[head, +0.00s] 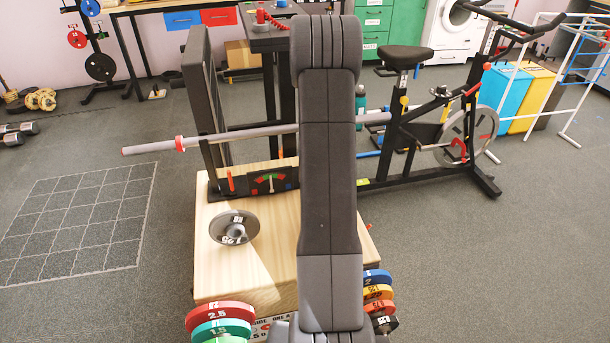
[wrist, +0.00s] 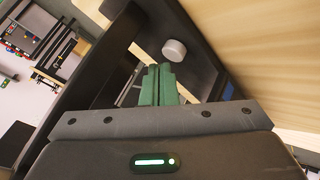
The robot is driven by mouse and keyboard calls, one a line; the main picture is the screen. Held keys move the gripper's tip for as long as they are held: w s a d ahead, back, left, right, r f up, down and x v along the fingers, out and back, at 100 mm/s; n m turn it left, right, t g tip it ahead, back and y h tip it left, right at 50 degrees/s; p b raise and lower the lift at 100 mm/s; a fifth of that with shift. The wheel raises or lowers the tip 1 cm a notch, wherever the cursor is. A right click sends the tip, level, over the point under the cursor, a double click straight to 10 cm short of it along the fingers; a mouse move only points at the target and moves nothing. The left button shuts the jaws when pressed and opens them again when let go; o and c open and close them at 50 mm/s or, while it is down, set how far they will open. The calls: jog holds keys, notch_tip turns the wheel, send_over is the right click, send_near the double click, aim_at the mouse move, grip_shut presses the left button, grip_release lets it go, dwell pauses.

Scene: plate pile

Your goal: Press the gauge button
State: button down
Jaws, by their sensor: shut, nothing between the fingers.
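The gauge (head: 269,183) is a dark panel with a red and green dial, on the wooden platform at the foot of the black frame in the head view. In the wrist view a pale round button (wrist: 174,50) stands out from a dark surface. My gripper (wrist: 160,67) has green fingers, shut together and empty. Its tips point toward the button and lie just below it in the picture, with a small gap showing. The depth of that gap is hard to tell. My arm hides the gripper and the button in the head view.
The wooden platform (head: 260,270) carries a grey weight plate (head: 234,227). A black upright frame (head: 203,100) and a long bar (head: 225,136) stand close by. Coloured plates (head: 221,318) are piled at the front. An exercise bike (head: 440,125) is to the right. Open floor lies left.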

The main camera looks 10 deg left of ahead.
jog(key=shift+r, duration=0.1)
notch_tip(320, 180, up, 6)
jog(key=p, duration=0.5)
dwell(0.5)
